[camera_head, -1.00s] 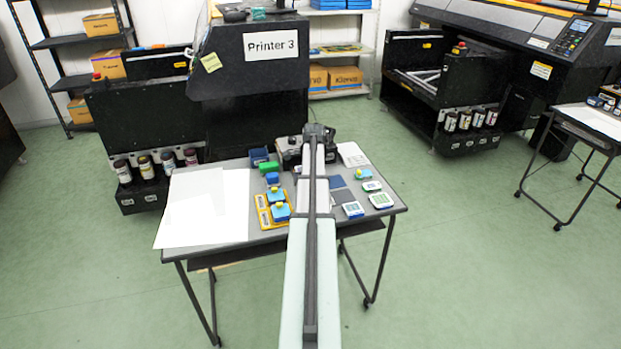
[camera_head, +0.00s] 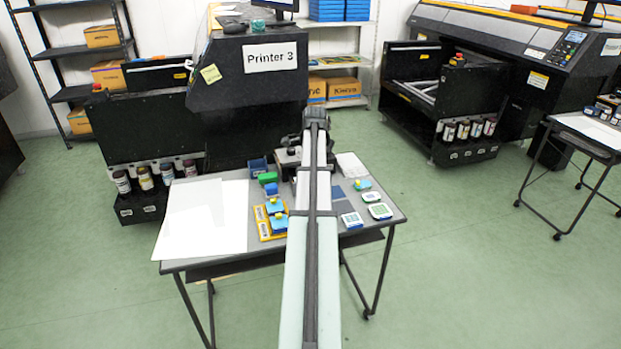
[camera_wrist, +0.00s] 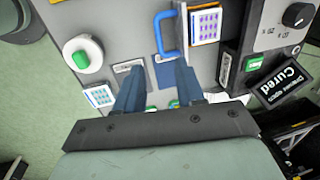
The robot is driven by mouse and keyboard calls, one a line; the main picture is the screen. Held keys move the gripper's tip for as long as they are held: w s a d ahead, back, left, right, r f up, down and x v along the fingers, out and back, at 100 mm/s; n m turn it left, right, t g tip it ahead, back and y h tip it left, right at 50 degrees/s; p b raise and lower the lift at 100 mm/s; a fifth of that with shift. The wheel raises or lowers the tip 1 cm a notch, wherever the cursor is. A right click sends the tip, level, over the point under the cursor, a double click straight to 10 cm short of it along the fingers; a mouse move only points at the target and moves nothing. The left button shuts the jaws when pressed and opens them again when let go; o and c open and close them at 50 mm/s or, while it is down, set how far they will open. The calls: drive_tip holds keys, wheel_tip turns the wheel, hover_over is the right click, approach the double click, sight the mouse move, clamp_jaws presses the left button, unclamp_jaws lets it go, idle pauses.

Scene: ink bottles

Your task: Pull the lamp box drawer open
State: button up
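A blue U-shaped handle (camera_wrist: 164,34) stands on a grey upright panel (camera_wrist: 183,24) at the top of the wrist view. A tile with purple dots (camera_wrist: 206,24) sits right of this panel, between it and a grey box with a black dial (camera_wrist: 268,24), which looks like the lamp box. My gripper (camera_wrist: 158,80) is open, with its two blue-grey fingers apart and nothing between them. The handle is beyond the fingertips in the picture, not between them. In the head view my arm hides the gripper and most of the box (camera_head: 287,157).
A green button on a white disc (camera_wrist: 86,56) and a small tile (camera_wrist: 99,97) lie left. The table (camera_head: 348,213) also bears white sheets (camera_head: 205,218), a yellow tray (camera_head: 262,224) and several small devices.

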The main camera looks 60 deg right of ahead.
drive_tip(key=shift+s+a+r, duration=0.1)
drive_tip(key=shift+r, duration=0.7)
drive_tip(key=shift+s+a+r, duration=0.1)
drive_tip(key=shift+r, duration=0.7)
drive_tip(key=shift+r, duration=0.1)
wheel_tip(320, 180, up, 7)
idle(0.5)
